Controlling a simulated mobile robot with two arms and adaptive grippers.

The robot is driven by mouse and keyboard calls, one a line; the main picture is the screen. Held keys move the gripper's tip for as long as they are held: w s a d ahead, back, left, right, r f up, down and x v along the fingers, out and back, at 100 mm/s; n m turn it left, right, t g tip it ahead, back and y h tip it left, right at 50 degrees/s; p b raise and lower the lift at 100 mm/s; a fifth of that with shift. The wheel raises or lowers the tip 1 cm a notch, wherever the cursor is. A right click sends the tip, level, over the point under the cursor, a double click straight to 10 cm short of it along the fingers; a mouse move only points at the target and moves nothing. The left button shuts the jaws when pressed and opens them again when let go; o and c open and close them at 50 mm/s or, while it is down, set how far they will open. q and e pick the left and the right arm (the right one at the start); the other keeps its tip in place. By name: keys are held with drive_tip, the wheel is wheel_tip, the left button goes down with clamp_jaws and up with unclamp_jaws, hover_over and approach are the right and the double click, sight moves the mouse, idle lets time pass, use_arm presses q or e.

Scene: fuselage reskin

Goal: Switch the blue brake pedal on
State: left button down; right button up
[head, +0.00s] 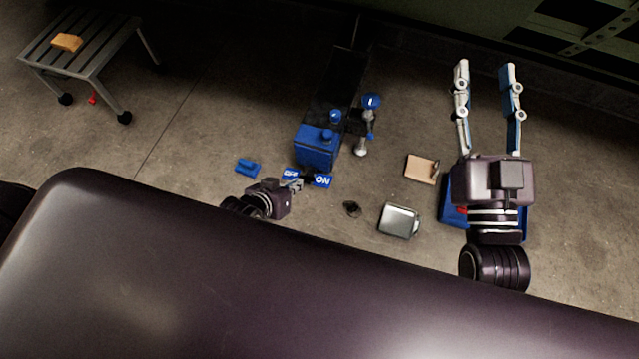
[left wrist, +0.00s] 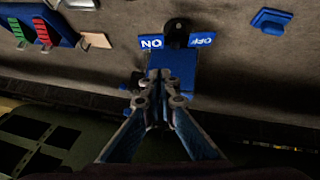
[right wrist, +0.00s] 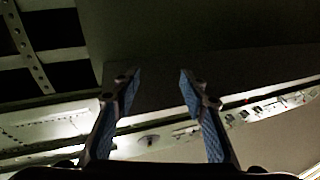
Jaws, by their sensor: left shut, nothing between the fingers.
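The blue brake pedal unit (head: 316,155) stands on the floor at the middle of the head view. Its white-on-blue ON label (head: 322,181) and OFF label (head: 291,174) are at its near edge. In the left wrist view, the blue part (left wrist: 180,62) lies just beyond my fingertips, with a black piece (left wrist: 177,30) between the labels. My left gripper (head: 298,184) is shut and empty, close to the labels; it shows in the left wrist view (left wrist: 159,76). I cannot tell whether it touches the unit. My right gripper (head: 486,66) is open and empty, away to the right.
A blue block (head: 248,168) lies left of the unit. A silver case (head: 399,220), a tan box (head: 422,168) and a blue tray (head: 451,212) are to the right. A slatted table (head: 98,50) with an orange block (head: 67,42) stands at far left.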

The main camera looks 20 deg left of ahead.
use_arm(q)
drive_tip(key=shift+w+d+r, duration=0.2)
drive_tip(key=shift+w+r, duration=0.05)
drive_tip(key=shift+w, duration=0.15)
use_arm(e)
drive_tip(key=shift+s+d+r+t, duration=0.1)
drive_tip(key=shift+s+r+t, duration=0.2)
drive_tip(key=shift+r, duration=0.35)
drive_tip(key=shift+s+d+r+t, duration=0.1)
drive_tip(key=shift+s+r+t, duration=0.1)
drive_tip(key=shift+s+r, duration=0.3)
use_arm(q)
drive_tip(key=shift+f, duration=0.1)
use_arm(e)
drive_tip(key=shift+w+r, duration=0.15)
